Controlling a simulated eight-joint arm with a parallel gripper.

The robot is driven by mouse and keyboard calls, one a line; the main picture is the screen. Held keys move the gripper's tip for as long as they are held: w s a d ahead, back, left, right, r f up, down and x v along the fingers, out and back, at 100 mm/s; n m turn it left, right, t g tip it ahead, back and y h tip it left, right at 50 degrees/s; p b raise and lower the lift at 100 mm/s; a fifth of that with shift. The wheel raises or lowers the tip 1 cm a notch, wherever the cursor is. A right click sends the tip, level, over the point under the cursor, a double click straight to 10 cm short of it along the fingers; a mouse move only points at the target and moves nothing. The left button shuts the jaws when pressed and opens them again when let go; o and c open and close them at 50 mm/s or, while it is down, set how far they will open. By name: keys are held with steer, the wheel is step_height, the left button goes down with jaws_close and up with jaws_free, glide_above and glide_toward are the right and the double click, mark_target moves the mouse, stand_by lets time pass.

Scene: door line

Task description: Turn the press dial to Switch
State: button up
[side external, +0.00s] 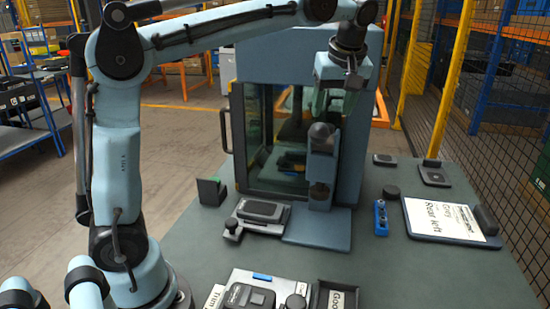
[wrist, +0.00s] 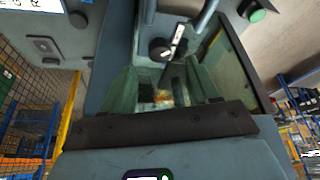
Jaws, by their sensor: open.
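The blue-grey press (side external: 320,222) stands on the table in front of a cabinet with a glazed door (side external: 275,135). A dark rounded part (side external: 321,137) sits on the press's upper front. I cannot tell for sure which part is the press dial, and no "Switch" mark is readable. In the wrist view, a dark round knob (wrist: 160,50) shows beside a white label strip (wrist: 178,40). My gripper (side external: 335,108) points down just above the press's upper part, apart from it as far as I can see. Its greenish fingers (wrist: 162,80) are spread, with nothing held between them.
A sign board (side external: 445,218) reading "Gray Rotor left" and a blue block (side external: 381,218) lie on the right. A tray marked "Good" (side external: 337,297) is at the front. Mesh fencing borders the right.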

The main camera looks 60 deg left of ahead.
steer(key=shift+x, duration=2.4)
steer(key=c, duration=1)
